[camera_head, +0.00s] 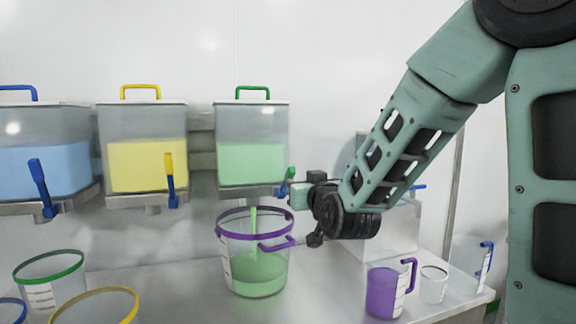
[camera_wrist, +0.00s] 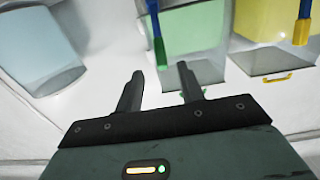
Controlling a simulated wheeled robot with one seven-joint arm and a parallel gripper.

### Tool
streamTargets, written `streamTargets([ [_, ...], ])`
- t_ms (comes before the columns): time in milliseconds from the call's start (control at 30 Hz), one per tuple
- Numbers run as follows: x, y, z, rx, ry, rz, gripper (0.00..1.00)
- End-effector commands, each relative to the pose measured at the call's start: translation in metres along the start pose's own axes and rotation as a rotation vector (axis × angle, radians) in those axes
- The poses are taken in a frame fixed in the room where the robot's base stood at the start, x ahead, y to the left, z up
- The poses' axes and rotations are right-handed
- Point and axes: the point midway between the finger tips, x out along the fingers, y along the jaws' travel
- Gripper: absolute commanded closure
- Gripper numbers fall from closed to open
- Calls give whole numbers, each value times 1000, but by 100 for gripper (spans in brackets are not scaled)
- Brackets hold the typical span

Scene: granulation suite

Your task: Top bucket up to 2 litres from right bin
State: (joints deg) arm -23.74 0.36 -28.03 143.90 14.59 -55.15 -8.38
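The right bin (camera_head: 252,150), with a green handle on top, holds pale green material. A green stream runs down from under it into the purple-rimmed bucket (camera_head: 226,250). The bucket stands on the bench with green material in its lower part; its scale marks are too small to read. The bin's lever (camera_head: 289,182) is blue with a green end and hangs tilted at the bin's lower right. My gripper (camera_head: 293,190) is beside this lever. In the wrist view my gripper (camera_wrist: 160,70) has its fingers apart, with the lever's green end (camera_wrist: 159,52) between the fingertips; I cannot tell contact.
A yellow bin (camera_head: 147,150) and a blue bin (camera_head: 45,150) hang to the left. Green-rimmed (camera_head: 50,270) and yellow-rimmed (camera_head: 100,305) buckets stand at front left. A purple jug (camera_head: 384,292), small clear beaker (camera_head: 433,286) and blue-handled clear jug (camera_head: 470,262) stand at right.

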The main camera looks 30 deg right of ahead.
Motion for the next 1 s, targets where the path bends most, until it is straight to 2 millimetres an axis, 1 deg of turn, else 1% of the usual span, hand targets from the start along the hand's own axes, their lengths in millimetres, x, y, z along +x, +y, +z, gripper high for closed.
streamTargets([
  [33,3,0,-7,-6,-4,4,62],
  [133,8,0,-8,-7,-3,8,62],
  [400,19,0,-8,-8,-1,9,62],
  [667,26,1,-5,-2,-7,-2,62],
  [800,56,0,-2,-2,-1,-3,62],
  [1000,91,0,-2,-1,-1,-3,62],
])
